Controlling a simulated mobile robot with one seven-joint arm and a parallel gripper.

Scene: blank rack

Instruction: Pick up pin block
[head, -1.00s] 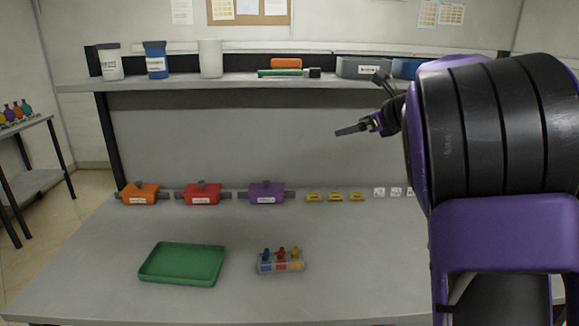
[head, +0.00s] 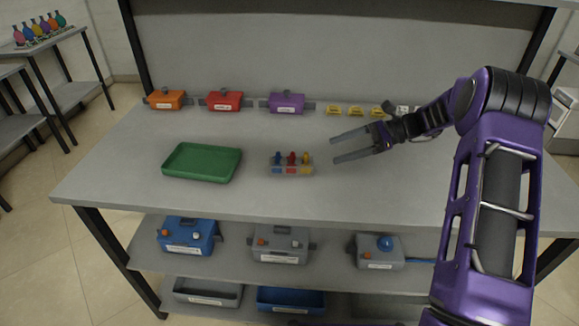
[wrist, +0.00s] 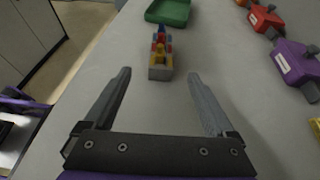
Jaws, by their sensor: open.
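The pin block (head: 291,169) is a small clear-grey block with blue, red and yellow pins standing in it and coloured patches on its front. It sits upright on the table, right of the green tray. My gripper (head: 341,148) is open and empty, to the right of the block and apart from it, its fingers pointing left toward it. In the wrist view the pin block (wrist: 160,67) lies ahead, beyond the open fingertips of my gripper (wrist: 160,76) and roughly centred between them.
The green tray (head: 202,162) lies left of the block. Orange (head: 166,100), red (head: 224,100) and purple (head: 286,103) units line the table's back, with yellow pieces (head: 356,110) to their right. Lower shelves hold blue and grey boxes (head: 281,244). The table front is clear.

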